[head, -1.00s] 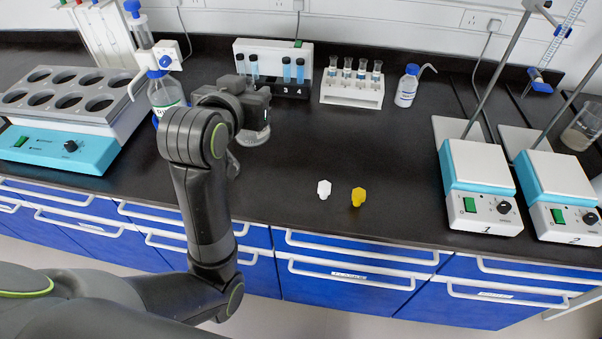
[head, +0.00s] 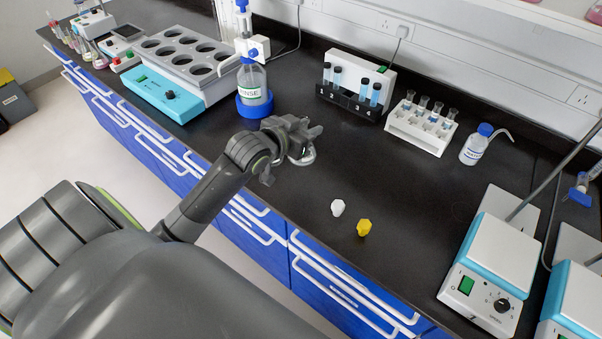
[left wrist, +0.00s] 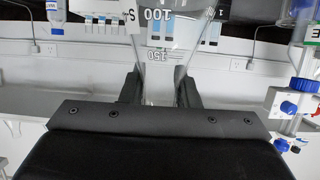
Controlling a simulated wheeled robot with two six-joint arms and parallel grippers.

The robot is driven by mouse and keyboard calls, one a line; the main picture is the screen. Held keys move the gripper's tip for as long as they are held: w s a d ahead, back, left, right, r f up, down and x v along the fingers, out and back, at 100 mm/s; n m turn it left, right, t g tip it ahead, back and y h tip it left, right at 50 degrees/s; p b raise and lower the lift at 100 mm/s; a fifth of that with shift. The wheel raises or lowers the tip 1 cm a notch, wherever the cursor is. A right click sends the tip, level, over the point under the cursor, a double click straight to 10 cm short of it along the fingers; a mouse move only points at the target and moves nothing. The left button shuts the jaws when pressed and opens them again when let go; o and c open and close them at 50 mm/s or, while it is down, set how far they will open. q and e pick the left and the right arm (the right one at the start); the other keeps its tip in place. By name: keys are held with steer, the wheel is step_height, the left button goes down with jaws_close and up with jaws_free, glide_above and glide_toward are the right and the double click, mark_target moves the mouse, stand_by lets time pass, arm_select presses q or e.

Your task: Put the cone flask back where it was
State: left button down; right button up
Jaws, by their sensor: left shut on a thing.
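The clear glass cone flask (head: 303,157) is in my left gripper (head: 303,138). In the head view only its lower rim and base show beneath the gripper, over or on the black bench; I cannot tell whether it touches. In the left wrist view the flask (left wrist: 168,40) shows "100" and "150" markings, and its narrow part is between the two fingers of the left gripper (left wrist: 160,88). My right gripper is not in view.
White (head: 338,207) and yellow (head: 363,228) pieces lie nearer right. Tube racks (head: 420,125), a wash bottle (head: 477,146) and a hotplate (head: 490,265) stand right.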

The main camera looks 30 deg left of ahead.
arm_select(q)
step_height(320, 180, down, 10)
steer(key=shift+f, duration=0.1)
stand_by(0.4)
steer(key=shift+a+f, duration=0.1)
steer(key=shift+f, duration=0.05)
steer(key=c, duration=1.1)
jaws_free()
steer(key=shift+s+r, duration=0.15)
steer(key=shift+r, duration=0.05)
steer(key=d+v, duration=0.1)
steer(key=v, duration=1)
steer(key=shift+s+a+r, duration=0.2)
steer(key=shift+s+a, duration=0.15)
steer(key=shift+a, duration=0.1)
